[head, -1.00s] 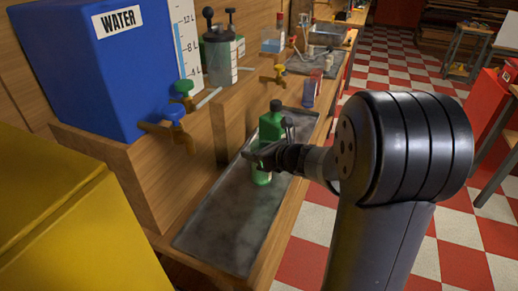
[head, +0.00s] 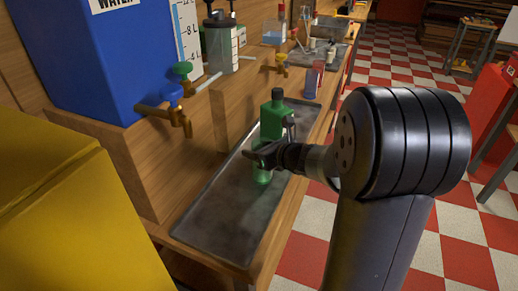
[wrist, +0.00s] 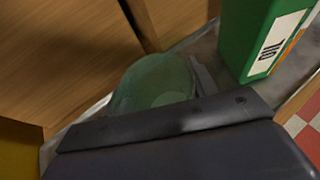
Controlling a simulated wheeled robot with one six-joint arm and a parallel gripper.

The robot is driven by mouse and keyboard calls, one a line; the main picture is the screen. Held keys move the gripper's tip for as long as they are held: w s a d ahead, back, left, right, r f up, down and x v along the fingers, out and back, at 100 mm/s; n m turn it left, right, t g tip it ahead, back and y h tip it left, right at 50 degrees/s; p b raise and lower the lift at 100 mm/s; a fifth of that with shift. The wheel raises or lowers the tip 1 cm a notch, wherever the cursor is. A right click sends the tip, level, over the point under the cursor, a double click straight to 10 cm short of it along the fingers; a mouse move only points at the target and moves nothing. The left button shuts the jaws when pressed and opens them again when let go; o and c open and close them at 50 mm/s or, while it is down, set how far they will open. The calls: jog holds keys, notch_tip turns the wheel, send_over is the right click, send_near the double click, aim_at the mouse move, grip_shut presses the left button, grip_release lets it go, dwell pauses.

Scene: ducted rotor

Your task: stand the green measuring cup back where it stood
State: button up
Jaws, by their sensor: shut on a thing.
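My gripper (head: 264,157) is shut on the green measuring cup, over the dark metal tray (head: 222,228). In the head view a small translucent green part of the cup (head: 262,176) shows below the jaws; the rest is hidden by the gripper. In the wrist view the rounded translucent green cup (wrist: 152,82) shows just beyond the dark gripper body, with a finger at its right side. I cannot tell whether the cup's base touches the tray.
A green bottle (head: 272,118) with a black cap stands close behind the gripper; its labelled side shows in the wrist view (wrist: 262,35). A blue water tank (head: 85,60) with taps on a wooden stand is at left. A yellow block (head: 60,210) fills the near left. The tray's near part is bare.

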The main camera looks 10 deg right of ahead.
jog(key=shift+f+b, duration=0.45)
jog(key=o, duration=1.2)
jog(key=shift+c, duration=0.2)
jog(key=p+v, duration=0.1)
jog(key=v, duration=0.9)
jog(key=shift+s+d+r+p, duration=0.15)
jog(key=shift+s+d+p, duration=0.05)
jog(key=shift+s+p, duration=0.15)
jog(key=x, duration=1)
jog(key=shift+w+a+r+b, duration=0.2)
jog(key=shift+w+r+b, duration=0.05)
jog(key=shift+w+b, duration=0.15)
jog(key=shift+f, duration=0.1)
